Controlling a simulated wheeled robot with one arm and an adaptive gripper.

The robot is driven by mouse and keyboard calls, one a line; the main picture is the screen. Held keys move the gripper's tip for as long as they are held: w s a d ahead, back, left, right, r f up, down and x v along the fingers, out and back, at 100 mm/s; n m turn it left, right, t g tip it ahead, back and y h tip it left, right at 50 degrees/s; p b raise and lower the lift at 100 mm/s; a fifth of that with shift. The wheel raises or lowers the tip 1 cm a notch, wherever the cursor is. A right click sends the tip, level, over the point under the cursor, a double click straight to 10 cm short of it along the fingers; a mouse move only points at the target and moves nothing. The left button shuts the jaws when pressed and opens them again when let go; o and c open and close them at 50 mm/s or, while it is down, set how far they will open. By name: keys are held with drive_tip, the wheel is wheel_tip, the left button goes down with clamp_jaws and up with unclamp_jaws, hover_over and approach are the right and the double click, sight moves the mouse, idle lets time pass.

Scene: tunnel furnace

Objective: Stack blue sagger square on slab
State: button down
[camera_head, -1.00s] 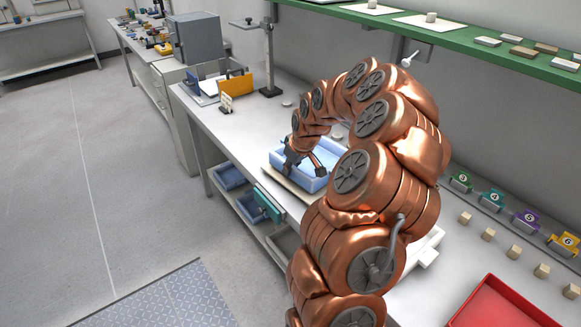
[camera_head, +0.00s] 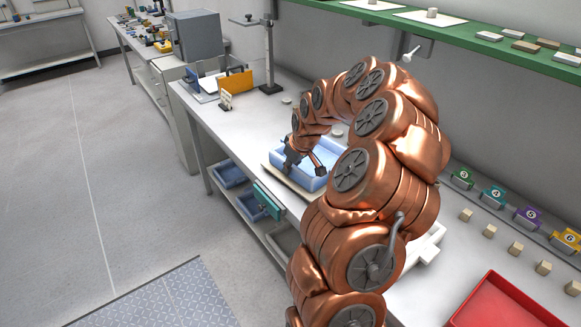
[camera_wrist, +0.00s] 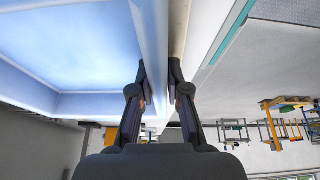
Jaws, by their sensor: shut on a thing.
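The blue sagger (camera_head: 312,183) is a light-blue open tray on the bench, partly hidden behind my arm. It sits over a pale cream slab (camera_head: 288,188), whose edge shows along the sagger's near-left side. My gripper (camera_head: 292,163) is at the sagger's left wall. In the wrist view my gripper (camera_wrist: 158,80) is shut on the wall of the blue sagger (camera_wrist: 75,50), one finger inside and one outside. A cream strip of the slab (camera_wrist: 179,25) shows beside the wall. Whether the sagger rests fully and squarely on the slab cannot be told.
A red tray (camera_head: 505,305) and several small blocks lie on the bench to the right, below numbered coloured holders (camera_head: 497,195). A green shelf (camera_head: 480,45) runs above the back. A stand (camera_head: 268,60) and an orange file holder (camera_head: 235,83) are at the far left end.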

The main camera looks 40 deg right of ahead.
drive_tip(key=c, duration=1.1)
unclamp_jaws()
drive_tip(key=shift+f, duration=0.1)
drive_tip(key=shift+o, duration=0.2)
drive_tip(key=v, duration=1.2)
drive_tip(key=shift+a, duration=0.1)
